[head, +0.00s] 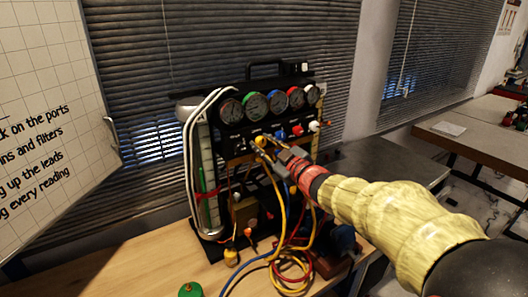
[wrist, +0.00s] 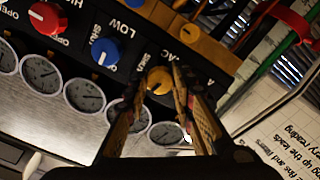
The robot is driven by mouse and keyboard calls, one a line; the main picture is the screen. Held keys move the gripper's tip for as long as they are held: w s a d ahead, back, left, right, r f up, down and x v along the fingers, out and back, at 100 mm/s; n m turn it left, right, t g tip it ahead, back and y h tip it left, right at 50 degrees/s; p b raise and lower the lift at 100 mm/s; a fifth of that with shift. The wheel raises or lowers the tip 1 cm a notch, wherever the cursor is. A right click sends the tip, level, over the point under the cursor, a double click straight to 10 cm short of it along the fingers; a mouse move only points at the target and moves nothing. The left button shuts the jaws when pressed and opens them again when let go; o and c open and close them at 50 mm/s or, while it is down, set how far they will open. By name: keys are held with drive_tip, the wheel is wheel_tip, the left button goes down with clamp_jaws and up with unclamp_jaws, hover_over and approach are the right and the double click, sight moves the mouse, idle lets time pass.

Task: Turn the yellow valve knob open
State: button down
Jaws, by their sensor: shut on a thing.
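The yellow valve knob (wrist: 160,81) is on the rig's dark front panel, in a row with a blue knob (wrist: 105,51) and a red knob (wrist: 47,19). My gripper (wrist: 162,77) has its two fingers on either side of the yellow knob and is shut on it. In the head view the yellow knob (head: 260,141) shows at the left end of the knob row, with my gripper (head: 267,147) at it from the right. The fingers hide part of the knob's sides. The knob's pointer position cannot be made out.
Several round gauges (head: 253,105) sit above the knobs. Yellow, red and blue hoses (head: 283,225) hang in front of the rig onto the wooden bench (head: 165,262). A whiteboard (head: 40,130) stands at left. Another table (head: 455,140) is at right.

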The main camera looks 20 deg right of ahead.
drive_tip(key=shift+f+n+b, duration=0.1)
drive_tip(key=shift+n+b, duration=0.6)
drive_tip(key=shift+n, duration=0.4)
drive_tip(key=c, duration=1.5)
unclamp_jaws()
drive_tip(key=v, duration=1.2)
